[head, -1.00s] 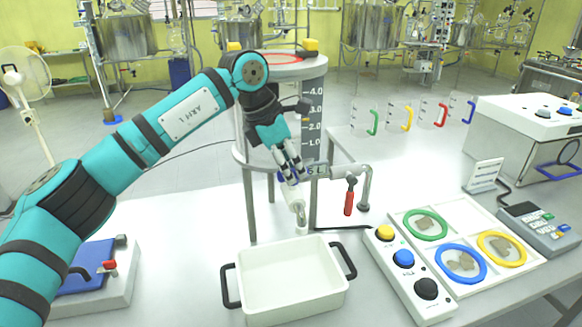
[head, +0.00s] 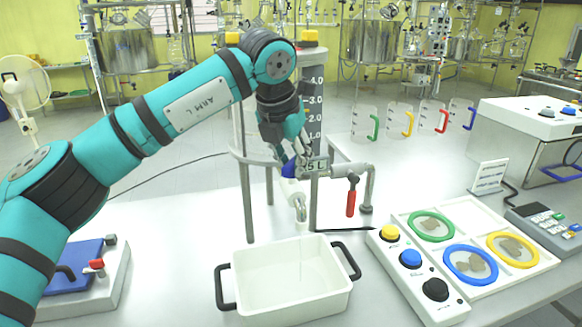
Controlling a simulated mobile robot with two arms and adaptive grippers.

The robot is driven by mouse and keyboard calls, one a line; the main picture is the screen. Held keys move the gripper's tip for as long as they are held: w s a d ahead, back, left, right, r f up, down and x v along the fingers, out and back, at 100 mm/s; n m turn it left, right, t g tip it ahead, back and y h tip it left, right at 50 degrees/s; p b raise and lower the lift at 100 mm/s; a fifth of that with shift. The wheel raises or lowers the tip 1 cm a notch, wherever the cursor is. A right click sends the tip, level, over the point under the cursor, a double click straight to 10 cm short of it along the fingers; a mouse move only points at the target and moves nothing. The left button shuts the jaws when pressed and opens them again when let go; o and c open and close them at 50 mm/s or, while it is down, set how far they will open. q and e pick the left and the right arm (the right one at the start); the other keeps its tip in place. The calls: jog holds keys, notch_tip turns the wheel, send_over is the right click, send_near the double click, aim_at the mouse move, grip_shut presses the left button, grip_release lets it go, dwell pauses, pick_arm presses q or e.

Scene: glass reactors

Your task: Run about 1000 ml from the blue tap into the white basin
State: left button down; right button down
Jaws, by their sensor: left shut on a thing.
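The blue tap (head: 289,169) is low on the front of the graduated tank, with a pale spout (head: 299,207) pointing down over the white basin. My left gripper (head: 293,160) is at the blue handle, shut on it; its fingers partly hide the handle. A faint thin line, like a stream of liquid, runs from the spout down into the basin. The white basin (head: 248,262) has black side handles and stands on the table under the spout. The liquid level inside it cannot be made out. My right gripper is out of view.
A red-handled tap (head: 351,197) stands right of the blue one. A button box (head: 412,262) and a tray with coloured rings (head: 398,214) lie to the right. A blue-topped device (head: 118,282) is at left. Coloured-handled jugs (head: 399,118) stand behind.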

pick_arm(q)
jog(key=shift+r+n+y+b, duration=0.1)
jog(key=shift+n+y+b, duration=0.65)
jog(key=shift+n, duration=1.15)
jog(key=c, duration=1.2)
grip_release()
jog(key=shift+o, duration=0.2)
jog(key=v, duration=1.2)
jog(key=shift+s+d, duration=0.1)
jog(key=shift+s, duration=0.05)
